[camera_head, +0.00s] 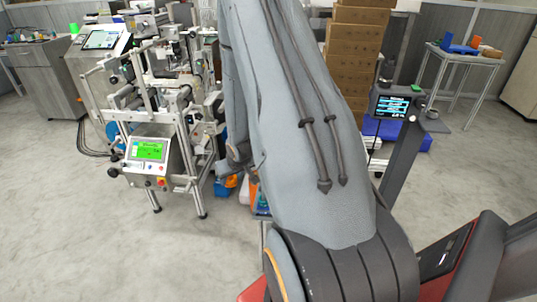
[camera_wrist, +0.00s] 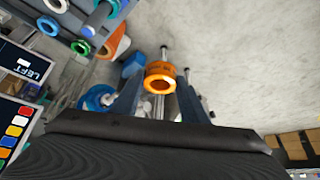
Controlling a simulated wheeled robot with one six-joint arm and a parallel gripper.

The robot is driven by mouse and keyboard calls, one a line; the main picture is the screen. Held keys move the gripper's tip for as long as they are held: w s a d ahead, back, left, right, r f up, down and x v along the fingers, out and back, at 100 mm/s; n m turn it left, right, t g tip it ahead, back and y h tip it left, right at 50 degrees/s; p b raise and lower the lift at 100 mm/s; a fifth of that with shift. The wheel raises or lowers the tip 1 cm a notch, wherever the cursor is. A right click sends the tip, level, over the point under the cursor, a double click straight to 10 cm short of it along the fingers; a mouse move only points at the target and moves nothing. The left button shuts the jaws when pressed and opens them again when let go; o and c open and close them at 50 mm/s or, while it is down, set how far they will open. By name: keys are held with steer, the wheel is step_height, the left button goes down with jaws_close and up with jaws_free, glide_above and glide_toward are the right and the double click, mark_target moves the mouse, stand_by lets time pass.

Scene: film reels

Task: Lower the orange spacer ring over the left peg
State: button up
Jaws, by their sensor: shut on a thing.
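In the wrist view, an orange spacer ring (camera_wrist: 159,69) is between the two fingertips of my gripper (camera_wrist: 159,82), which is shut on it. A pale metal shape shows through its hole and below it. Thin silver posts (camera_wrist: 164,53) stick out beyond the ring; I cannot tell whether one is the left peg or whether the ring is around it. A dark panel marked LEFT (camera_wrist: 27,66) is at the left edge. In the head view, my arm hides the ring and the fingers.
Blue rings (camera_wrist: 49,26), a green ring (camera_wrist: 81,47) and a blue spool (camera_wrist: 97,97) lie left of my gripper in the wrist view. A machine with a green screen (camera_head: 148,150) stands left of my arm. Stacked boxes (camera_head: 352,50) stand behind.

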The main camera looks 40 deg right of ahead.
steer(key=shift+m+h, duration=0.3)
steer(key=shift+m, duration=0.3)
steer(key=s+d+p, duration=0.1)
steer(key=d+p, duration=0.1)
steer(key=d, duration=0.2)
steer(key=s+d+r+p, duration=0.1)
steer(key=s+d, duration=0.1)
steer(key=d, duration=0.2)
steer(key=s+d+r+p, duration=0.1)
steer(key=d+p, duration=0.1)
steer(key=d, duration=0.2)
steer(key=shift+s+d+p, duration=0.15)
steer(key=shift+s+p, duration=0.15)
steer(key=shift+s, duration=0.05)
steer(key=shift+f+b, duration=2.1)
steer(key=shift+f, duration=0.35)
steer(key=shift+s, duration=0.1)
steer(key=shift+f, duration=0.35)
steer(key=shift+f, duration=0.3)
steer(key=shift+f+b, duration=0.7)
steer(key=shift+f, duration=0.15)
steer(key=shift+f+b, duration=0.4)
steer(key=shift+f, duration=0.3)
steer(key=shift+f+b, duration=0.8)
steer(key=shift+f, duration=0.5)
